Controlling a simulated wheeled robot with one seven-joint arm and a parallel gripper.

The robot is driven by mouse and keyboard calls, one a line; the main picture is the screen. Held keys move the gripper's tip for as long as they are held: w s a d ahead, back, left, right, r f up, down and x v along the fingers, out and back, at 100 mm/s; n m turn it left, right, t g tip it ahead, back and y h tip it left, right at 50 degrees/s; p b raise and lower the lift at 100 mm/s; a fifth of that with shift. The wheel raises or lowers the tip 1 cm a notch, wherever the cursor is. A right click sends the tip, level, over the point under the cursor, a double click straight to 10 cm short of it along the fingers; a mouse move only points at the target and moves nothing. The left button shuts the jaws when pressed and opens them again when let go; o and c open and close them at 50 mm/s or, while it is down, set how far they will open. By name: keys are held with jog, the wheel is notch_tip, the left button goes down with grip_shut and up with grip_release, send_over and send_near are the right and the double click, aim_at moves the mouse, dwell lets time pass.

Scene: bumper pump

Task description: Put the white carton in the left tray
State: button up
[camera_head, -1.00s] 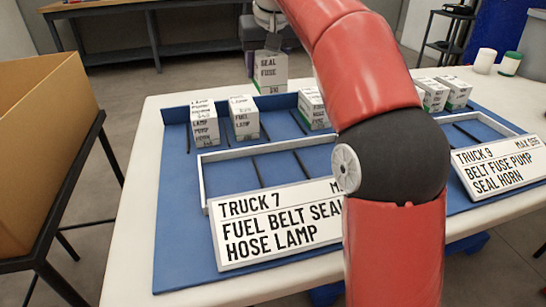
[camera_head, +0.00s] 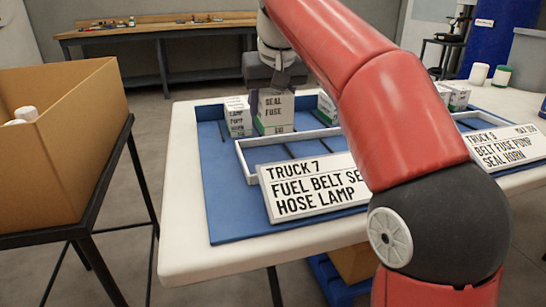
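The white carton (camera_head: 275,113), with SEAL FUSE lettering and a green base, is under my gripper (camera_head: 277,86). My gripper appears shut on its top; the fingertips show only in part. The carton appears upright, in front of the back row, behind the left tray's far side. I cannot tell whether it hangs clear or touches anything. The left tray (camera_head: 243,163) is a white-rimmed frame behind the TRUCK 7 sign (camera_head: 310,187). Its inside, as far as I see it, looks empty with dark dividers; my arm hides its right part.
Another white carton (camera_head: 237,117) stands left of the held one. More cartons (camera_head: 457,96) stand at the back right. The TRUCK 9 sign (camera_head: 500,146) marks the right tray. A cardboard box (camera_head: 70,150) on a dark stand is left of the table.

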aim_at(278, 95)
notch_tip(278, 95, down, 8)
jog(key=shift+f+b, duration=0.2)
jog(key=shift+b, duration=1.05)
jog(key=shift+f, duration=0.2)
jog(key=o, duration=1.2)
jog(key=shift+c, duration=0.2)
jog(key=p+v, duration=0.3)
jog(key=v, duration=0.9)
jog(key=shift+r, duration=0.2)
jog(key=shift+s, duration=0.1)
